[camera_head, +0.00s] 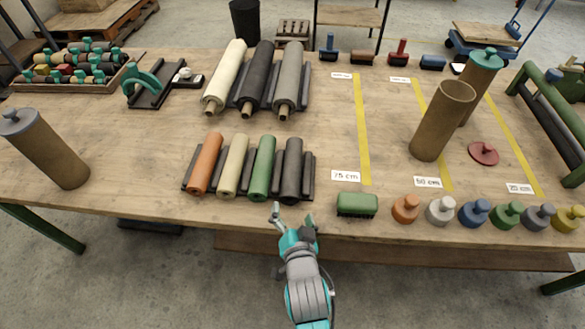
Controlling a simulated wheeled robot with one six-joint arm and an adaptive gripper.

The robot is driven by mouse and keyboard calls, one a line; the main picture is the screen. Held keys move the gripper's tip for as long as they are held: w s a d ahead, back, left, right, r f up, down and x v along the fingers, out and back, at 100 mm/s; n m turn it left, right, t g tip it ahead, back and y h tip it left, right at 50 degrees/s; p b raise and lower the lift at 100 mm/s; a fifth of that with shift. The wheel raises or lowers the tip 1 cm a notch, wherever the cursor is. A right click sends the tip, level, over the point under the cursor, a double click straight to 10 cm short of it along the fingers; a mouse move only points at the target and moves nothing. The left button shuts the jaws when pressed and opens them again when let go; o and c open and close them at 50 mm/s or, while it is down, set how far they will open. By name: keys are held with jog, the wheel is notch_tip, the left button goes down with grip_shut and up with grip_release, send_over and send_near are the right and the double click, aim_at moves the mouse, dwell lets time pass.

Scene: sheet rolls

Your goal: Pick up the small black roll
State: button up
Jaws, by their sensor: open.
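The small black roll (291,168) lies at the right end of a row of small rolls on a dark rack (308,180), near the table's front edge. It is dark charcoal and points toward me. A small green roll (260,167) lies just left of it, then a cream roll (232,165) and an orange roll (205,163). My gripper (293,216) is open and empty at the front edge, just in front of the black roll's near end. I cannot tell its height above the table.
Larger white (226,72), black (258,72) and grey (289,75) rolls lie behind. A green block (357,204) sits right of my gripper, beside several coloured knobs. Brown tubes (441,122) stand at right. The table middle between rack and yellow strip (361,130) is clear.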

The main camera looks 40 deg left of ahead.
aim_at(290, 200)
jog(key=x, duration=0.5)
jog(key=shift+r, duration=0.15)
grip_shut()
notch_tip(290, 200, up, 10)
dwell(0.7)
